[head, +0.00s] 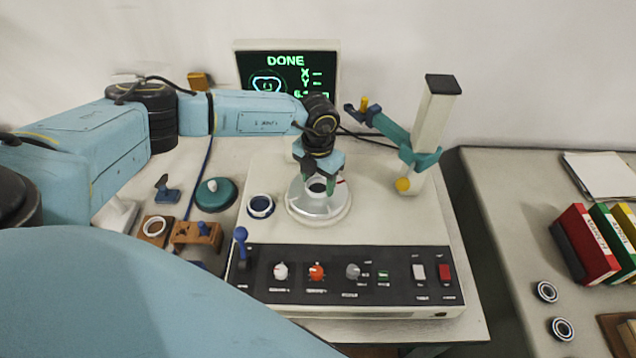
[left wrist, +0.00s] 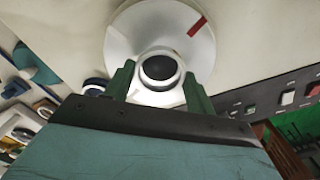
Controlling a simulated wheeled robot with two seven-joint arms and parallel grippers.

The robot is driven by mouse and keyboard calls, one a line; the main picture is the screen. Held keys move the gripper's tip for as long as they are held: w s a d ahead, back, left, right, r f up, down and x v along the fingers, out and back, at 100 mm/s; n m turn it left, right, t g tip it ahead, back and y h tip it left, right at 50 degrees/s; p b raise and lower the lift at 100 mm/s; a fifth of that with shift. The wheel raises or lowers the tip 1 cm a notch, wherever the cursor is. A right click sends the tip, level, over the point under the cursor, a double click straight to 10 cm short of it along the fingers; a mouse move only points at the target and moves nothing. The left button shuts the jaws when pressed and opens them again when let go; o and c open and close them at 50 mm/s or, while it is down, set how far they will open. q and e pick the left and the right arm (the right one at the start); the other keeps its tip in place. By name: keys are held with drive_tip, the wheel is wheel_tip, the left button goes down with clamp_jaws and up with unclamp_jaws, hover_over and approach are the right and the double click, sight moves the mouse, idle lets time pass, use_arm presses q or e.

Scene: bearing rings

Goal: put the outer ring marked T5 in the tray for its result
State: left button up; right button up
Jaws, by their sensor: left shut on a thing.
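My left gripper (head: 318,186) reaches down over the round silver turntable (head: 306,210) of the measuring machine. It is shut on a ring (head: 317,187) that sits at the turntable's middle. In the left wrist view the ring (left wrist: 161,68) shows between the green fingertips (left wrist: 160,85), with a dark centre. I cannot read any T5 mark on it. I cannot tell whether it touches the turntable. The screen (head: 287,72) reads DONE in green, with a trace and X and Y lines partly hidden by my arm. No result tray is clearly identifiable. My right gripper is not in view.
The probe column (head: 432,115) stands right of the turntable, its arm raised. A dark-rimmed ring (head: 260,206) lies left of it. A knobbed control panel (head: 345,275) is in front. Two rings (head: 546,291) and binders (head: 588,243) are on the right table.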

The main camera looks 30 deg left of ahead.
use_arm(q)
wheel_tip(320, 180, up, 14)
drive_tip(key=p, duration=0.2)
drive_tip(key=shift+r, duration=0.2)
idle(0.7)
